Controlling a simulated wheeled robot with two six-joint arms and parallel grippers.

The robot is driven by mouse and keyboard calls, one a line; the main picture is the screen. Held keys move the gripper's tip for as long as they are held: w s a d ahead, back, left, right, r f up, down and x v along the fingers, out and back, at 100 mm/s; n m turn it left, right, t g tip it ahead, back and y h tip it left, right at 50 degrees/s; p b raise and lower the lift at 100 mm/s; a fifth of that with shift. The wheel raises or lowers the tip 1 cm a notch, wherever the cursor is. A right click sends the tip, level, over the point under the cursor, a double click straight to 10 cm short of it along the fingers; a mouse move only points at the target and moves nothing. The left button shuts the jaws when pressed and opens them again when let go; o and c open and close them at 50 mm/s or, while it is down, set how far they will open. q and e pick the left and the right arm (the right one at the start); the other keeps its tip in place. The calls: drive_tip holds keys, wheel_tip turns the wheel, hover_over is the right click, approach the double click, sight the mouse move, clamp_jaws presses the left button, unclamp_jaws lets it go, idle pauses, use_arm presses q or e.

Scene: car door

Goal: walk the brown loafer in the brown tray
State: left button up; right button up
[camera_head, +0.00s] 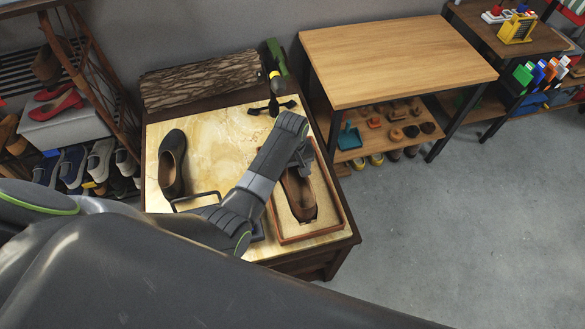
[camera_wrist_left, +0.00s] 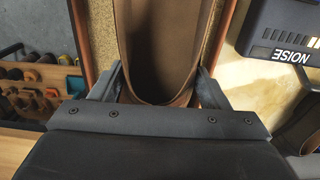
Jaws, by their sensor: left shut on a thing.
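The brown loafer (camera_head: 299,194) lies in the brown tray (camera_head: 339,203), which has a raised wooden rim and a sandy floor, at the right side of the worktop. My left gripper (camera_head: 299,164) reaches down over the far end of the tray. In the left wrist view its two fingers (camera_wrist_left: 160,88) are shut on the loafer (camera_wrist_left: 157,40), one on each side of the shoe's opening. The tray rim also shows in the left wrist view (camera_wrist_left: 78,30). The underside of the loafer is hidden. My right gripper is not in view.
A dark shoe (camera_head: 172,163) stands at the left of the worktop (camera_head: 221,139). A box marked NOISE (camera_wrist_left: 282,38) sits beside the tray. A log (camera_head: 201,79) and a dark propeller-like tool (camera_head: 273,105) lie at the back. A bare wooden table (camera_head: 395,57) stands to the right.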

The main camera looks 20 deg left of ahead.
use_arm(q)
wheel_tip(320, 180, down, 6)
drive_tip(key=b, duration=0.3)
drive_tip(key=shift+r+b, duration=0.1)
drive_tip(key=shift+b, duration=0.25)
drive_tip(key=shift+r, duration=0.2)
drive_tip(key=r+p, duration=0.2)
drive_tip(key=d+r+p, duration=0.1)
drive_tip(key=shift+w+r+p, duration=0.2)
drive_tip(key=shift+w+p, duration=0.15)
drive_tip(key=shift+w+d+r+p, duration=0.2)
drive_tip(key=shift+d+r+p, duration=0.05)
drive_tip(key=shift+r+p, duration=0.3)
drive_tip(key=shift+w+d+r+p, duration=0.15)
drive_tip(key=shift+d+r+p, duration=0.1)
drive_tip(key=shift+r+p, duration=0.3)
